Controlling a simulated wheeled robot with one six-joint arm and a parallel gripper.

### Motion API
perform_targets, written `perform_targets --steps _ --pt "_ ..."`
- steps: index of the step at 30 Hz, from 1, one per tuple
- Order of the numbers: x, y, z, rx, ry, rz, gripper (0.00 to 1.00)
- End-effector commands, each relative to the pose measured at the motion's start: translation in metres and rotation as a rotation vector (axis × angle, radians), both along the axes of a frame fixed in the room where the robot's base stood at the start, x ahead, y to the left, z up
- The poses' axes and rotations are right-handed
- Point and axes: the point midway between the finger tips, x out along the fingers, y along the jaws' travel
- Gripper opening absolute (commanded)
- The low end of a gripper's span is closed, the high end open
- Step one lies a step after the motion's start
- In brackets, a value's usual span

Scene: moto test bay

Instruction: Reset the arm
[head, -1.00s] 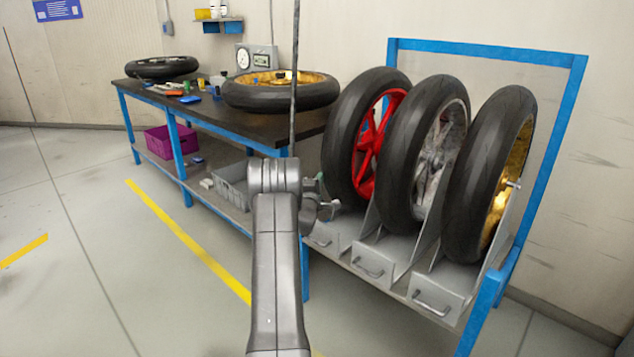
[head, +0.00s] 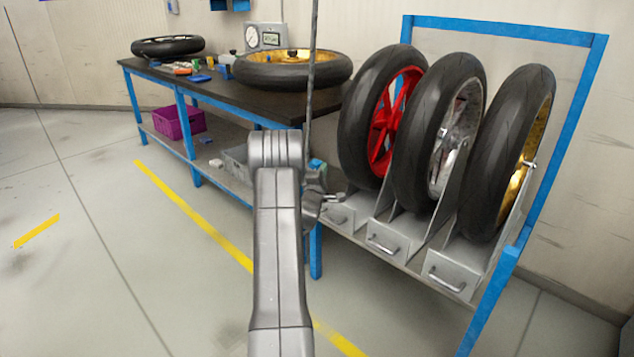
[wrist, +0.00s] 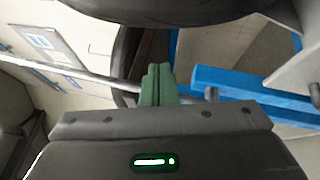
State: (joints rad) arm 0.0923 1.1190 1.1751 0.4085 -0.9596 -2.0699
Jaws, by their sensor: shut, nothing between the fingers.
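My arm (head: 279,240) stands upright in the lower middle of the head view, in front of the workbench and the wheel rack. My gripper (wrist: 157,84) shows in the wrist view as two green fingers pressed together, with nothing between them. A dark tyre edge (wrist: 160,8) crosses the top of the wrist view, beyond the fingers.
The blue-framed rack (head: 505,31) holds a red-rimmed wheel (head: 352,120), a silver-rimmed wheel (head: 410,140) and a gold-rimmed wheel (head: 485,170). The workbench (head: 215,97) bears two wheels and small tools. A purple crate (head: 180,123) sits on its lower shelf. Floor at left is open.

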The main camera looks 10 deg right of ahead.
Motion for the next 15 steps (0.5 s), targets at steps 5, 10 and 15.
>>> perform_targets --steps 5,10,15 --pt "-0.027 0.013 -0.005 0.000 0.004 0.001 0.00" --pt "-0.045 0.021 -0.009 0.001 0.002 0.001 0.00" --pt "-0.051 0.024 -0.011 0.000 0.000 0.001 0.00"
